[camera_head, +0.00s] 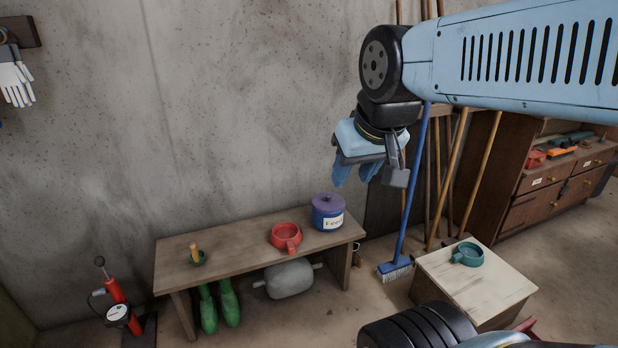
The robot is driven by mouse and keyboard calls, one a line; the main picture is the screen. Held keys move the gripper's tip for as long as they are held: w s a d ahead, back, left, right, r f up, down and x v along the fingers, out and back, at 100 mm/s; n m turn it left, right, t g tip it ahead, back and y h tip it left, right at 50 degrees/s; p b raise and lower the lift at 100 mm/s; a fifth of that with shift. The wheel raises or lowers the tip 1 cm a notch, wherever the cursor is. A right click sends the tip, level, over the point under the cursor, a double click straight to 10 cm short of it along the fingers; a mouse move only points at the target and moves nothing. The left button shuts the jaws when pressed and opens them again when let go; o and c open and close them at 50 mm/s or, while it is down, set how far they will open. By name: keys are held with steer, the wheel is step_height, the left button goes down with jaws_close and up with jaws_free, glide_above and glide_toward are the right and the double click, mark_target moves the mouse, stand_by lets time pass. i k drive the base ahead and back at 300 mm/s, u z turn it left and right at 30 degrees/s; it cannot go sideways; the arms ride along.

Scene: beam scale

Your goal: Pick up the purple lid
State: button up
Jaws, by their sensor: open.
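The purple lid (327,201) sits on top of a blue round pot (328,219) with a white label. The pot stands near the right end of a wooden bench (236,257) against the wall. My gripper (370,182) hangs from my blue arm above and a little right of the pot in the picture, apart from it. Its fingers point down and hold nothing that I can see. How far it is from the lid in depth is hard to tell.
A blue broom (405,225) leans right of the bench. A teal cup (467,254) stands on a small table (483,288). Bare bench lies between the items.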

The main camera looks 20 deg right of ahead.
mark_target(327, 202)
steer(key=z, duration=0.2)
steer(key=i, duration=0.85)
steer(key=z, duration=0.2)
steer(key=k, duration=0.8)
steer(key=z, duration=0.2)
steer(key=i, duration=0.85)
steer(key=u, duration=0.1)
